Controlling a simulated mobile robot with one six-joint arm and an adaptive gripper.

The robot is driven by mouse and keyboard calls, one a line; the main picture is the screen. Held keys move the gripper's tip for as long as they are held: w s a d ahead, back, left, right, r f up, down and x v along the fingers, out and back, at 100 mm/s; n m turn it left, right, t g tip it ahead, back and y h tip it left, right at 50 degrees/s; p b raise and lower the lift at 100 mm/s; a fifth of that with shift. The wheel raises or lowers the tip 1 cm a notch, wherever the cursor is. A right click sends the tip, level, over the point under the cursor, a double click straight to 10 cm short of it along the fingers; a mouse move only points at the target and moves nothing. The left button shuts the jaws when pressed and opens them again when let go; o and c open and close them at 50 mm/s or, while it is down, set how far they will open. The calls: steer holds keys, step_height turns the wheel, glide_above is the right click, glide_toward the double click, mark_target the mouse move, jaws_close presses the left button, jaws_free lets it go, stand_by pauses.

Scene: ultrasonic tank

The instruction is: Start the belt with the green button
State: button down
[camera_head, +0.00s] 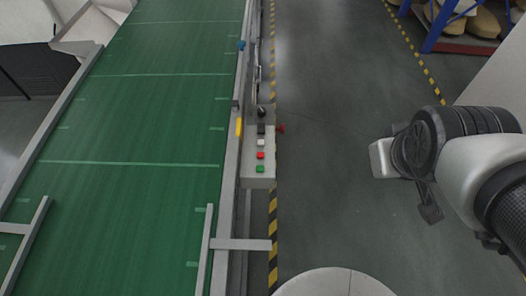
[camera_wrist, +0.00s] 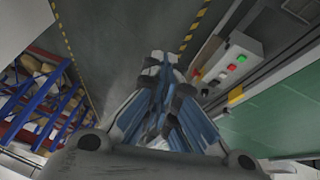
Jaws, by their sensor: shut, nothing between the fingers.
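The green button (camera_head: 260,169) is the nearest in a row of buttons on a light grey control box (camera_head: 259,183) along the belt's right edge. A red button (camera_head: 260,155), a white button (camera_head: 261,142) and a dark one line up beyond it. The belt (camera_head: 130,120) is a wide green surface on the left. My gripper (camera_head: 431,211) is over the aisle floor, well right of the box and touching nothing. In the wrist view its fingers (camera_wrist: 164,62) are shut and empty; the green button (camera_wrist: 241,58) shows to their right.
A red knob (camera_head: 281,128) sticks out of the box's side. A metal rail (camera_head: 240,244) projects near the box. Yellow-black tape (camera_head: 273,235) edges the aisle. The grey floor (camera_head: 335,150) between my arm and box is clear. A blue rack (camera_head: 436,25) stands far right.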

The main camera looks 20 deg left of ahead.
steer(key=w+a+f+n+p, duration=0.1)
steer(key=w+a+f+n, duration=0.3)
steer(key=w, duration=0.4)
steer(key=n+y+p, duration=0.4)
steer(key=n+y, duration=0.4)
steer(key=n, duration=0.4)
glide_above(258, 170)
step_height(258, 170, down, 14)
steer(key=shift+g, duration=0.3)
step_height(258, 170, down, 8)
steer(key=b, duration=0.6)
steer(key=shift+r, duration=0.2)
steer(key=shift+f+b, duration=0.55)
steer(key=shift+f, duration=0.1)
steer(key=shift+f+b, duration=0.35)
steer(key=shift+b, duration=0.2)
